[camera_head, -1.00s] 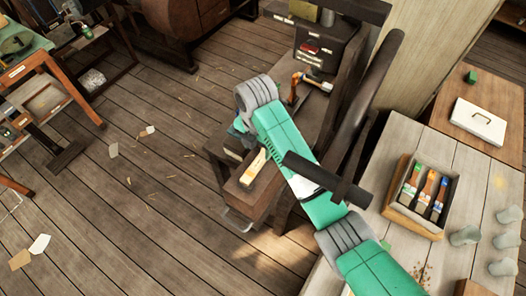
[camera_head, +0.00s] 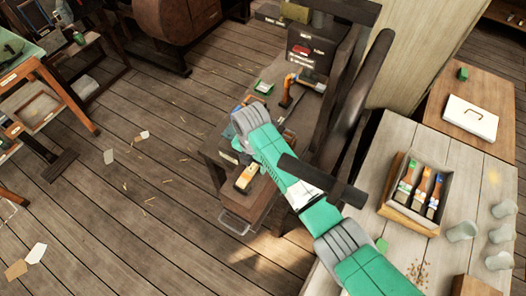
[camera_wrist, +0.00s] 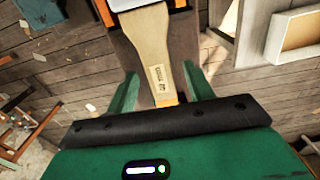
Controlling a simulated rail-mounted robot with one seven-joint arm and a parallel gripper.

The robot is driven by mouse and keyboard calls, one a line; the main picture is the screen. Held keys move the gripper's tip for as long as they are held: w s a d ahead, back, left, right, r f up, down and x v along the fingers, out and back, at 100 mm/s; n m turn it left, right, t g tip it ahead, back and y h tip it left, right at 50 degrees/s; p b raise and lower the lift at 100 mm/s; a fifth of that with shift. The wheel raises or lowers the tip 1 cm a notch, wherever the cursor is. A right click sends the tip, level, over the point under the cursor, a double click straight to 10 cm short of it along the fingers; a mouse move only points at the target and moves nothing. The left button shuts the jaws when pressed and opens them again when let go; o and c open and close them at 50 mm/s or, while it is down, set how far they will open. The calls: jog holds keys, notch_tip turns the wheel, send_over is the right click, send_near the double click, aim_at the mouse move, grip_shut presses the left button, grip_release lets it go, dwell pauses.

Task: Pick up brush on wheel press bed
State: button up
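The brush (camera_wrist: 152,45) shows in the wrist view with a flat wooden handle, a small printed label and a pale wide end cut off by the top edge. My gripper (camera_wrist: 160,75) is open, with one green finger on each side of the handle's lower end and a visible gap on both sides. In the head view my arm hides the fingertips and I cannot make out the brush for sure. The wheel press bed (camera_head: 262,195) is the dark wooden block under my arm, with a yellow-and-dark item (camera_head: 246,178) on its front part.
The press's dark upright wheel (camera_head: 355,105) stands right of my arm. An orange-headed hammer-like tool (camera_head: 290,88) lies behind. On the right table (camera_head: 385,150) are a box of brushes (camera_head: 402,216) and several grey cups (camera_head: 462,231). Open floor lies left.

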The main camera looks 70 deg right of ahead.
jog(key=c, duration=1)
jog(key=shift+c, duration=0.2)
jog(key=shift+r, duration=0.65)
notch_tip(320, 180, up, 2)
jog(key=shift+r, duration=0.25)
jog(key=s+a+r+p, duration=0.1)
jog(key=s+a+p, duration=0.1)
jog(key=s+a, duration=0.8)
jog(key=shift+s+a+p, duration=0.15)
jog(key=shift+s+p, duration=0.25)
jog(key=shift+s, duration=0.75)
